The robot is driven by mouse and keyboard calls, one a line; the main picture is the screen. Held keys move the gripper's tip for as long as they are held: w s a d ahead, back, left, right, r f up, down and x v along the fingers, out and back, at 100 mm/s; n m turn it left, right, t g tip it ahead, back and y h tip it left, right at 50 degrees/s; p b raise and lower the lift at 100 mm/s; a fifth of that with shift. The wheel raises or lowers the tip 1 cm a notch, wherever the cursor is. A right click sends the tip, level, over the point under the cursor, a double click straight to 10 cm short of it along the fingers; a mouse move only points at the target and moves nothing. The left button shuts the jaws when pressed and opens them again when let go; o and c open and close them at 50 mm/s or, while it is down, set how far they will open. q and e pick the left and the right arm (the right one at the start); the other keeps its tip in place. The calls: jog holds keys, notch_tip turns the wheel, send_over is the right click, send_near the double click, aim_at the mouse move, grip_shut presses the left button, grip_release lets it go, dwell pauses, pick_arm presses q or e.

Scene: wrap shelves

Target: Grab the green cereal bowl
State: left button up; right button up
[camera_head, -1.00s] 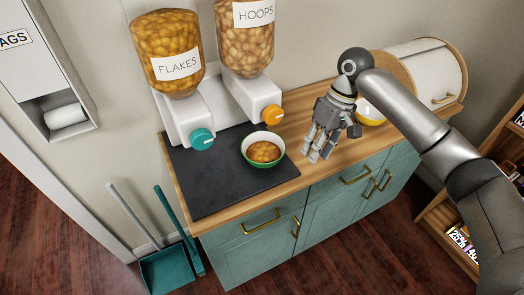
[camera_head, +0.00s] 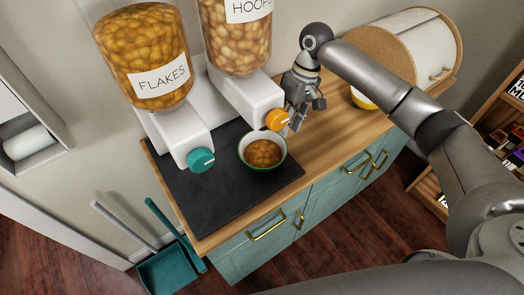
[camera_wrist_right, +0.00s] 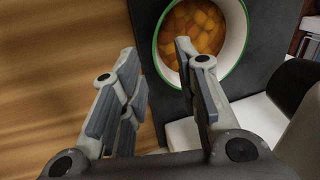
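The green cereal bowl (camera_head: 284,151), green outside and white inside, stands upright on the dark mat, filled with orange-brown cereal. In the right wrist view, the bowl (camera_wrist_right: 237,38) is at the upper right, ahead of the fingers. My right gripper (camera_head: 291,124) is just behind and to the right of the bowl in the head view, beside the orange knob. In the wrist view, my right gripper (camera_wrist_right: 155,55) is open with nothing between its fingers; its right finger overlaps the bowl's edge in the picture, and I cannot tell whether they touch. My left gripper is not in view.
The dark mat (camera_head: 215,195) lies on a wooden counter (camera_head: 325,145). Dispensers labelled FLAKES (camera_head: 148,60) and HOOPS (camera_head: 238,35) stand behind, with a teal knob (camera_head: 200,160) and an orange knob (camera_head: 277,119) close to the bowl. A yellow bowl (camera_head: 362,99) stands further right.

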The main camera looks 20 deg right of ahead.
aim_at(279, 136)
jog(key=x, duration=0.2)
jog(key=p+x, duration=0.1)
jog(key=x, duration=0.1)
jog(key=w+x, duration=0.1)
jog(key=shift+a+f+p, duration=0.25)
jog(key=shift+f+p, duration=0.15)
jog(key=shift+s+f, duration=0.1)
jog(key=shift+f, duration=0.2)
jog(key=c, duration=0.6)
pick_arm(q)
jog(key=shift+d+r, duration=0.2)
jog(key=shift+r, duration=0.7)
pick_arm(e)
grip_shut()
jog(key=shift+r, duration=0.1)
